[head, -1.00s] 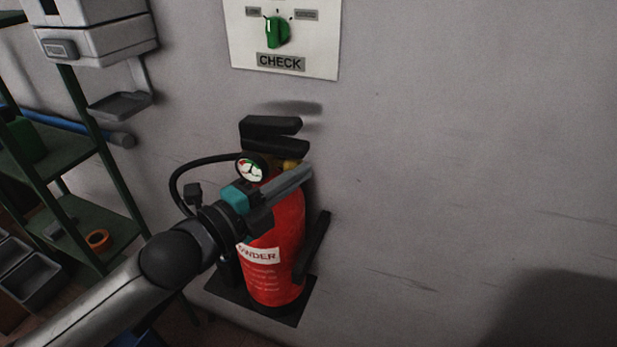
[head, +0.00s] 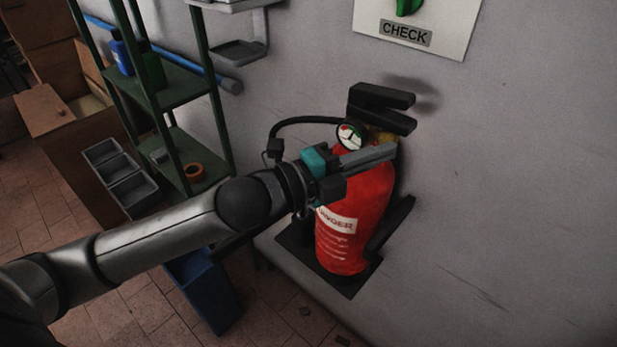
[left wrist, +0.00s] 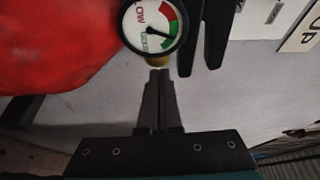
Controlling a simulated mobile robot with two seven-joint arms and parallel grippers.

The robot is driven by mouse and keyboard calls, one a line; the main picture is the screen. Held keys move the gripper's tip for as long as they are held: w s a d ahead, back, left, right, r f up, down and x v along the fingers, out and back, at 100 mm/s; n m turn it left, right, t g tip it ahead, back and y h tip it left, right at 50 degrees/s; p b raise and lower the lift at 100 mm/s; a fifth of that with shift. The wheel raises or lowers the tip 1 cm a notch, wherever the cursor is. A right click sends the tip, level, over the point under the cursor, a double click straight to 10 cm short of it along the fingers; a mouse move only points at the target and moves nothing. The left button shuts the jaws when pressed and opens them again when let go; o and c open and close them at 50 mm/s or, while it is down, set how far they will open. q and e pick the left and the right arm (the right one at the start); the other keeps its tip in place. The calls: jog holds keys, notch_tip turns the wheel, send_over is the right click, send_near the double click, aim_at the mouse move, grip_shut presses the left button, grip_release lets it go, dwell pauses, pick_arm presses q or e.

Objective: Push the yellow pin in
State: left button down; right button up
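A red fire extinguisher (head: 352,222) stands against the wall, with black handle levers (head: 381,107) and a round gauge (head: 351,135) at its top. A yellowish part (head: 382,137) shows beneath the levers; I cannot tell whether it is the pin or the valve neck. My left gripper (head: 390,152) lies across the extinguisher's upper front, its fingers together. In the left wrist view, the fingertips (left wrist: 158,74) are together just below a brass-yellow part (left wrist: 158,62) under the gauge (left wrist: 151,29). Whether they touch it is unclear. My right gripper is not in view.
A wall panel marked CHECK (head: 407,31) with a green knob hangs above. A green shelf (head: 181,94) stands to the left with an orange ring (head: 194,172). A blue bin (head: 203,288) is on the floor. The wall at right is bare.

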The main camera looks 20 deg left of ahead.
pick_arm(q)
jog(key=v, duration=1.3)
jog(key=shift+a, duration=0.15)
dwell(0.3)
dwell(0.4)
